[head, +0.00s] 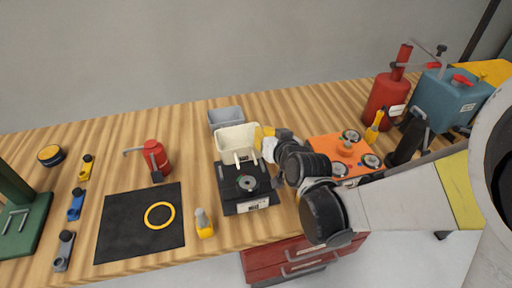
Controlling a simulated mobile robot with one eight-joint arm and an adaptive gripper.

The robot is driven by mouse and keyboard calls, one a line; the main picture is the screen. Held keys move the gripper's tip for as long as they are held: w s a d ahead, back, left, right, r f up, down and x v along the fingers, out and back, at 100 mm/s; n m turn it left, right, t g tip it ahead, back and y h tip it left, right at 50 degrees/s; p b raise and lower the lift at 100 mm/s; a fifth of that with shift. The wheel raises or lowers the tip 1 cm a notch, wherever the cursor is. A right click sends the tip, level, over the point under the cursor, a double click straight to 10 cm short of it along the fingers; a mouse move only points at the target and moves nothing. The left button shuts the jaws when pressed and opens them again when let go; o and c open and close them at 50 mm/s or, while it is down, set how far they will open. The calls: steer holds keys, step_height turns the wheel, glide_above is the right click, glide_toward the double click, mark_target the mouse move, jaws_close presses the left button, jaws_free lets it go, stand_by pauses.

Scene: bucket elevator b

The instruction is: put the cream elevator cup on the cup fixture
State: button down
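The cream elevator cup (237,139) is an open-topped box in the middle of the bench in the head view. It shows at the back edge of a black block with a round grey disc (247,183), which looks like the cup fixture. Whether the cup rests on the block or is above or behind it, I cannot tell.
A grey bin (226,117) stands just behind the cup. An orange plate with round parts (345,148) lies right, under my arm. A yellow-based bottle (203,224) and black mat (128,230) are left. Red (388,98) and blue (450,98) cans stand back right.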

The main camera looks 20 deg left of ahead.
step_height(320, 180, down, 9)
steer(key=b, duration=0.3)
steer(key=shift+r+b, duration=0.2)
steer(key=shift+b, duration=0.1)
steer(key=shift+r, duration=0.1)
steer(key=c, duration=1.6)
jaws_free()
steer(key=shift+d, duration=0.1)
steer(key=p+v, duration=0.2)
steer(key=v, duration=1)
